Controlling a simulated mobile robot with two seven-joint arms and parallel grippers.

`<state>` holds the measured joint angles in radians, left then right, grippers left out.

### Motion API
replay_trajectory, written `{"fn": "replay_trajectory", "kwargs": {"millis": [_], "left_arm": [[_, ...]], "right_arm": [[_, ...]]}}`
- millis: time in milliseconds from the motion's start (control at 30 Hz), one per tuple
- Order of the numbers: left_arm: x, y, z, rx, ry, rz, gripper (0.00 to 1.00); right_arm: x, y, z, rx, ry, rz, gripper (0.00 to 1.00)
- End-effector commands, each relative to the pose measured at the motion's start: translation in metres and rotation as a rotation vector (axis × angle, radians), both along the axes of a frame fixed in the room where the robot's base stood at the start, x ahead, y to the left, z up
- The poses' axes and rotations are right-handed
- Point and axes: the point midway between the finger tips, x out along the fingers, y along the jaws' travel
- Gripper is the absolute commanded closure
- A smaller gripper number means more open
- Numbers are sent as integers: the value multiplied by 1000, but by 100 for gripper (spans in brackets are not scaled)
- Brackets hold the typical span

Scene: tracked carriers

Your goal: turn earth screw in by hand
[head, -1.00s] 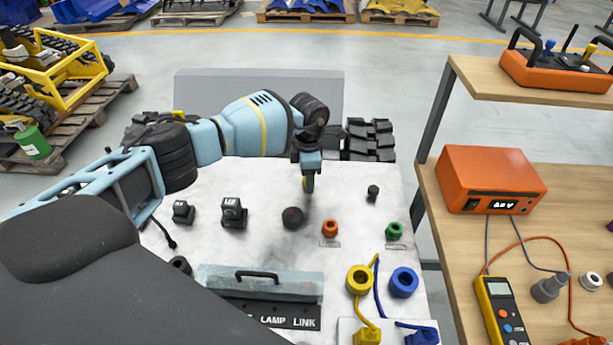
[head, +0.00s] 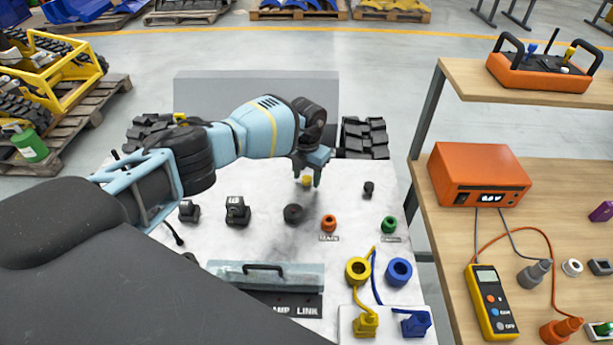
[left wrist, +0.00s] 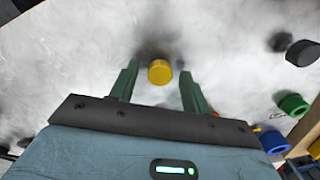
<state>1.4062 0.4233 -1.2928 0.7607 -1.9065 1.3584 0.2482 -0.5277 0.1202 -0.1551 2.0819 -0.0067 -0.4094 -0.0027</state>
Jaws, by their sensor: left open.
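The earth screw appears as a small round yellow knob (head: 307,181) near the far edge of the pale marbled deck (head: 345,205). In the left wrist view the yellow knob (left wrist: 160,72) shows between the fingertips, nearer the left-hand finger. My left gripper (head: 307,182) points down over it, with one green finger on each side. The left wrist view shows the left gripper (left wrist: 160,85) open, with gaps between both fingers and the knob. The knob's shank and any thread are hidden beneath its head. My right gripper is not in view.
A bench with a yellow meter (head: 491,303) stands right.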

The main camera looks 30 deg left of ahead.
Motion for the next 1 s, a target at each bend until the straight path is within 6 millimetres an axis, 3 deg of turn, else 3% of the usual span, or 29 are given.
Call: {"fn": "replay_trajectory", "kwargs": {"millis": [167, 467, 667, 1000], "left_arm": [[0, 0, 0, 0, -1, -1, 53], [0, 0, 0, 0, -1, -2, 90], [0, 1, -2, 1, 0, -110, 90], [0, 1, -3, -1, 0, -565, 90]], "right_arm": [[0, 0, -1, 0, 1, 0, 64], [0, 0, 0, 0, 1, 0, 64], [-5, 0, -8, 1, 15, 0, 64], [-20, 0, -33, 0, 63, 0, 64]]}}
